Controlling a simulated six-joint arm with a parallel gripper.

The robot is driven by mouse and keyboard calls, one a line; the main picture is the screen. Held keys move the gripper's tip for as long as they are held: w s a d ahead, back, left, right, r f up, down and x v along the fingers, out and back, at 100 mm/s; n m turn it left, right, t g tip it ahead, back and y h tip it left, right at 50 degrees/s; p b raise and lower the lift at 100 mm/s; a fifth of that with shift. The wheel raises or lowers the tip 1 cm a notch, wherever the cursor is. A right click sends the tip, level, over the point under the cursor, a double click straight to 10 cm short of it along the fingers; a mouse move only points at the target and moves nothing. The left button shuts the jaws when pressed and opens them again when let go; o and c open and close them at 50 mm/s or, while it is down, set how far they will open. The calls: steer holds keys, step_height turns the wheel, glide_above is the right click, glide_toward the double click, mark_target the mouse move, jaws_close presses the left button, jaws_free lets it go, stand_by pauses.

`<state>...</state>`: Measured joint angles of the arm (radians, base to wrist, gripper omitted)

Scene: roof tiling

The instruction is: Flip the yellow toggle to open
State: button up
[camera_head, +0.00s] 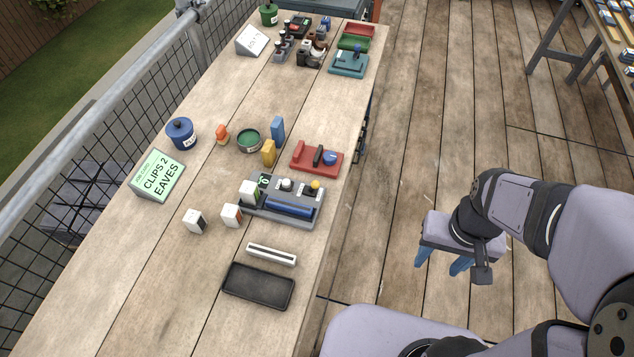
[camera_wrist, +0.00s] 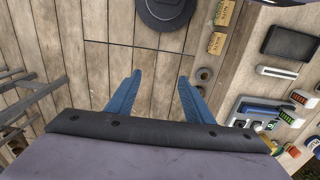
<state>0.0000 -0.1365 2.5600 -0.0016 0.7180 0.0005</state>
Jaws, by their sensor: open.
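The yellow toggle (camera_head: 315,186) is a small yellow knob at the back right of a grey device (camera_head: 301,217) on the workbench. A white knob (camera_head: 286,184) stands to its left and a blue bar (camera_head: 290,207) lies in front of it. The toggle's exact position is too small to tell. My gripper (camera_head: 440,263) has blue fingers and hangs over the deck, to the right of the bench and well apart from the device. In the wrist view my gripper (camera_wrist: 160,79) is open and empty, with the grey device (camera_wrist: 258,108) at the right.
A red fixture (camera_head: 317,159) stands behind the device. White blocks (camera_head: 231,215) stand to its left. A white strip (camera_head: 271,254) and a black tray (camera_head: 258,286) lie in front. A green sign (camera_head: 157,176) stands at the left. The deck around my gripper is clear.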

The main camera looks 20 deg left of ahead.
steer(key=shift+d+f+b, duration=0.1)
steer(key=shift+f+b, duration=0.2)
steer(key=c, duration=1)
steer(key=f+b, duration=0.3)
steer(key=f, duration=0.1)
steer(key=s+d+f+m+g+b, duration=0.1)
steer(key=f+b, duration=0.2)
steer(key=f, duration=0.2)
steer(key=s+d+f+g+b, duration=0.1)
steer(key=f+b, duration=0.2)
steer(key=f, duration=0.1)
steer(key=shift+f+m, duration=0.35)
steer(key=shift+m, duration=0.05)
jaws_close()
steer(key=w+a+f+m+y+b, duration=0.4)
steer(key=f+b, duration=0.1)
steer(key=f, duration=0.2)
steer(key=w+a+r+m+t+y, duration=0.3)
steer(key=w+a+r+m+y, duration=0.5)
steer(key=w+a+r+m, duration=0.3)
steer(key=w+r+m, duration=0.1)
steer(key=w+m, duration=0.2)
steer(key=shift+w+a+r, duration=0.3)
steer(key=shift+a, duration=0.1)
